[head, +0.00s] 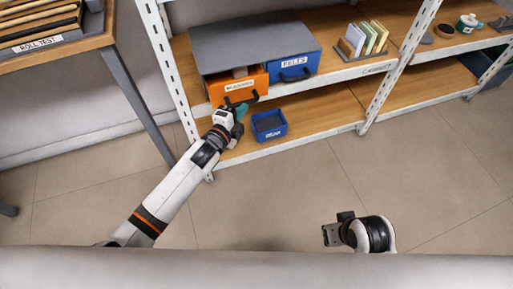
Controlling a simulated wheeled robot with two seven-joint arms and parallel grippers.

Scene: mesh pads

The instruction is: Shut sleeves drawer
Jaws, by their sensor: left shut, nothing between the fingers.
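The grey cabinet (254,38) on the shelf holds two drawers side by side. The left one is an orange drawer (225,88) with a white label that I cannot read for certain. It stands out from the cabinet, with some of its contents showing over its front. The right one is a blue drawer (300,69) labelled FELTS. My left gripper (240,109) is shut and empty, close in front of the orange drawer, by its dark handle. I cannot tell if they touch. My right gripper (330,235) hangs over the floor, away from the drawers; its finger state is unclear.
A small open blue bin (269,125) sits on the lower shelf, right of my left gripper. White shelf posts (386,84) frame the unit. Upright cards (362,39) stand right of the cabinet. A wooden table (60,50) is at the upper left. The floor ahead is clear.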

